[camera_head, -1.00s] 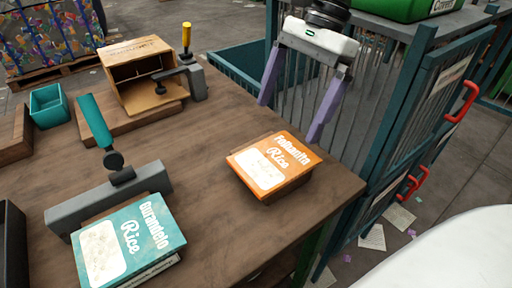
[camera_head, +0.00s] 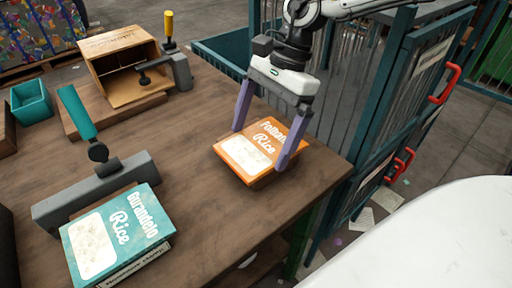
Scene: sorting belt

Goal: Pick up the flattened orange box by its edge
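The flattened orange box (camera_head: 248,160), with white and dark lettering, lies on the brown wooden table (camera_head: 205,215) near its right corner. My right gripper (camera_head: 259,149) is above the box with its two purple fingers spread wide. One finger is near the box's far left edge and the other overlaps its right side in the view. I cannot tell whether the fingers touch the box. My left gripper is not in view.
A teal rice box (camera_head: 118,235) lies at the front left by a grey clamp with a teal handle (camera_head: 77,112). An open cardboard box (camera_head: 125,65) and a yellow-handled clamp (camera_head: 180,72) stand behind. A teal metal cage (camera_head: 375,110) borders the table's right.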

